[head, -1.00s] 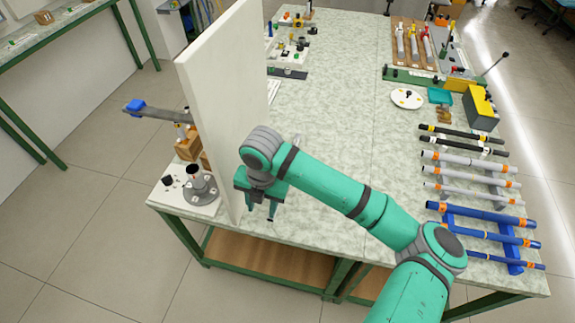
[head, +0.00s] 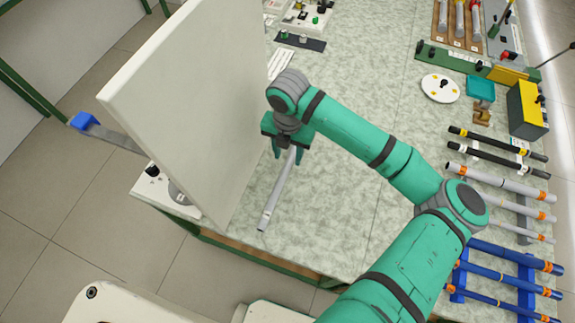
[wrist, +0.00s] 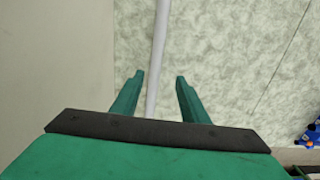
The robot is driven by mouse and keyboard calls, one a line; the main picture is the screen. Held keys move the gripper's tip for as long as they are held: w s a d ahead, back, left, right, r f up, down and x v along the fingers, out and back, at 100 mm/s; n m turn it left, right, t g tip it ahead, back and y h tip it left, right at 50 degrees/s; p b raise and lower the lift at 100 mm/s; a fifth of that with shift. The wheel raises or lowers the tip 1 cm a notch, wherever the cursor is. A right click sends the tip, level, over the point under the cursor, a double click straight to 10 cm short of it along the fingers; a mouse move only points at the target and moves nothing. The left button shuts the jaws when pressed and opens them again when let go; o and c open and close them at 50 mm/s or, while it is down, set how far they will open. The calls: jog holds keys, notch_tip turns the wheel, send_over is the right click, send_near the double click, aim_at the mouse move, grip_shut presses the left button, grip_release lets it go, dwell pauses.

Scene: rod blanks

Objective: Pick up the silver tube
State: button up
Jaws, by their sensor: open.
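A long thin silver tube (head: 277,198) lies on the marbled bench top beside the white upright panel, its near end towards the bench's front edge. My gripper (head: 288,154) is over the tube's far part in the head view, fingers pointing down. In the wrist view the silver tube (wrist: 159,35) runs from the top edge down between the two fingers of my gripper (wrist: 159,76). The fingers are apart, with a gap on each side of the tube. I cannot tell how far the fingertips are above it. The gripper hides the tube's far end in the head view.
The tall white panel (head: 185,100) stands close left of my gripper. Black, grey and blue rods lie on racks at the right, including a grey rod (head: 497,183). A white disc (head: 440,89) and a yellow-black box (head: 527,110) lie behind them. The middle bench is clear.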

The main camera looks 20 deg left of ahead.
aim_at(284, 172)
notch_tip(284, 172, down, 4)
jog(key=shift+s+a, duration=0.1)
jog(key=shift+s, duration=0.05)
jog(key=shift+s+a+f, duration=0.1)
jog(key=shift+a+f, duration=0.05)
jog(key=shift+f, duration=0.25)
jog(key=shift+s+a+f, duration=0.1)
jog(key=shift+a+f, duration=0.05)
jog(key=shift+f, duration=1)
jog(key=shift+s+a+f, duration=0.1)
jog(key=shift+f, duration=1)
grip_shut()
